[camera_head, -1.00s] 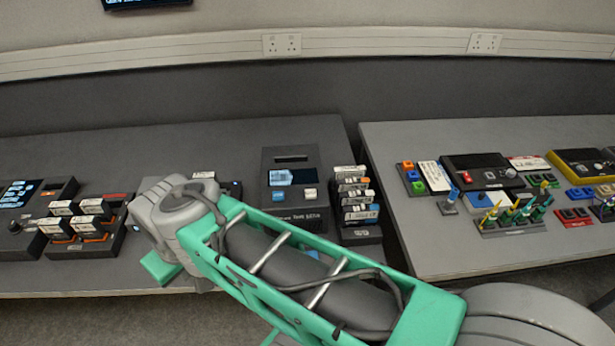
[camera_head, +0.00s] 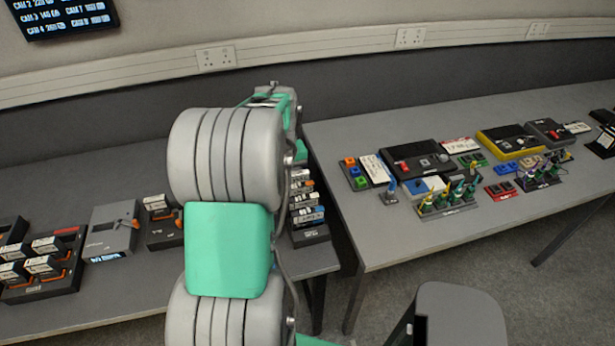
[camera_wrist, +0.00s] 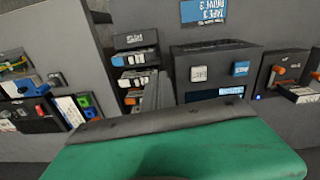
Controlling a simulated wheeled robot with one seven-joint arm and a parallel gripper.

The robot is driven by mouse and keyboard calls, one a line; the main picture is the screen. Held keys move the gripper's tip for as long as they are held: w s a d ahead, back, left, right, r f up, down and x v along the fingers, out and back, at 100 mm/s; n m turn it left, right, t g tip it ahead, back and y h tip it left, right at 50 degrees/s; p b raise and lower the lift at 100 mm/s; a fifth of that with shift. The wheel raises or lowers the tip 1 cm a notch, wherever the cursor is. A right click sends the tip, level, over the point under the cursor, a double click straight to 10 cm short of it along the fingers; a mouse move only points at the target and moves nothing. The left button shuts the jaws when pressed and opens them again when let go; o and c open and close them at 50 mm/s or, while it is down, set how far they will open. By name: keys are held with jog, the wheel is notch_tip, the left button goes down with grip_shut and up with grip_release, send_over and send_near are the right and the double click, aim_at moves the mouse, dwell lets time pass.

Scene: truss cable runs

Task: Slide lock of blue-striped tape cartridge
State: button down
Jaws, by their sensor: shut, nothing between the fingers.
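A dark rack (camera_head: 311,236) holds several white-labelled cartridges. One of them, near its front, has blue marks (camera_head: 314,215), and one behind has orange. The same rack shows in the wrist view (camera_wrist: 134,40), with the blue-marked cartridge (camera_wrist: 128,60) just below its front label. I cannot make out a lock slide. My gripper (camera_wrist: 165,118) shows as a green body with a dark front edge along the bottom of the wrist view. It is shut and empty, apart from the cartridges. In the head view my arm hides it.
A tape drive (camera_wrist: 215,65) with white and blue buttons stands beside the rack; my arm hides it in the head view. Left are a grey unit (camera_head: 110,230) with an orange lever and an orange-trimmed cartridge rack (camera_head: 45,288). A second table (camera_head: 400,235) with coloured parts stands right.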

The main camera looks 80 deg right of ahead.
jog(key=m, duration=0.1)
send_over(308, 209)
jog(key=f, duration=0.1)
jog(key=shift+s+f, duration=0.1)
jog(key=shift+f, duration=0.2)
jog(key=shift+f+b, duration=1.8)
jog(key=shift+f, duration=0.95)
jog(key=shift+f+b, duration=0.45)
jog(key=shift+f, duration=0.2)
jog(key=shift+r, duration=0.15)
jog(key=shift+w+a, duration=0.25)
jog(key=shift+w, duration=0.25)
dwell(0.4)
dwell(0.3)
jog(key=shift+w+a, duration=0.1)
jog(key=shift+w, duration=0.05)
dwell(0.4)
